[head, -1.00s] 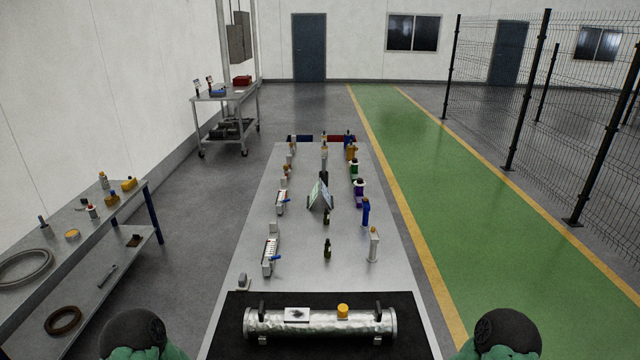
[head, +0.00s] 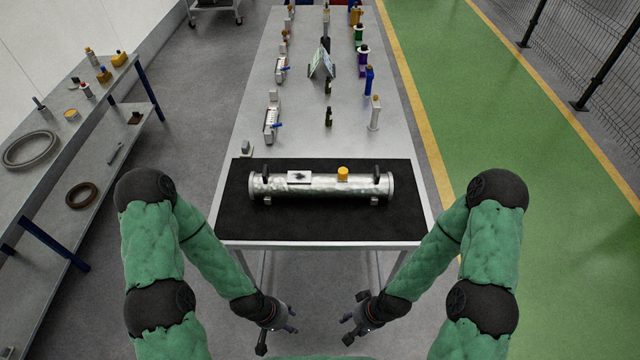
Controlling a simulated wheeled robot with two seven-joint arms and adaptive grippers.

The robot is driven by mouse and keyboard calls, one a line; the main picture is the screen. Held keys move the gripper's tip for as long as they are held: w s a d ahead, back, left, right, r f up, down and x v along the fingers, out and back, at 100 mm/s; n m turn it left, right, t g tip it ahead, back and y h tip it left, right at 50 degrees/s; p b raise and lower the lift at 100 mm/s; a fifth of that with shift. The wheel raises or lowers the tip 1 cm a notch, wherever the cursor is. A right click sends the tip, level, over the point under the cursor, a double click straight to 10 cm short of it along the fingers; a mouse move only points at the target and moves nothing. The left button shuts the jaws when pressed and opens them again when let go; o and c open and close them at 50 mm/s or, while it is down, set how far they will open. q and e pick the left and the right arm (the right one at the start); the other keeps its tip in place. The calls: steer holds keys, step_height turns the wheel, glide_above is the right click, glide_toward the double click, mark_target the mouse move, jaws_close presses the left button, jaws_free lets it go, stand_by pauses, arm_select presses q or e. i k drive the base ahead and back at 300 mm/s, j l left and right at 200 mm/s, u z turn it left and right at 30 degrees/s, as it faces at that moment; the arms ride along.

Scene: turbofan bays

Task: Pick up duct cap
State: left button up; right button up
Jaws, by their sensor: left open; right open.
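A silver, crinkled metal duct (head: 322,188) lies crosswise on a black mat (head: 240,215) at the table's near end. A small orange-yellow cap (head: 343,173), which looks like the duct cap, sits upright on the duct, right of its middle. Dark handles stand near both duct ends. My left gripper (head: 279,340) is open and empty, low in front of the table edge. My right gripper (head: 349,330) is open and empty, to its right. Both are well short of the duct and touch nothing visible.
A white plate with a dark mark (head: 299,177) sits on the duct left of the cap. Behind the mat, the long grey table (head: 345,140) bears small bottles, fittings and a tent-shaped stand (head: 322,64). A side bench (head: 60,135) stands left. The table's near edge lies between grippers and duct.

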mark_target(343, 171)
steer(key=u, duration=1.15)
steer(key=k+l+u, duration=0.1)
steer(key=l+u, duration=0.15)
steer(key=l, duration=0.15)
steer(key=k+l+u, duration=0.2)
steer(key=l, duration=0.15)
steer(key=k+l+u, duration=0.35)
steer(key=l+u, duration=0.15)
steer(key=l, duration=0.2)
steer(key=k+l, duration=0.15)
steer(key=i+l, duration=0.1)
steer(key=i, duration=0.4)
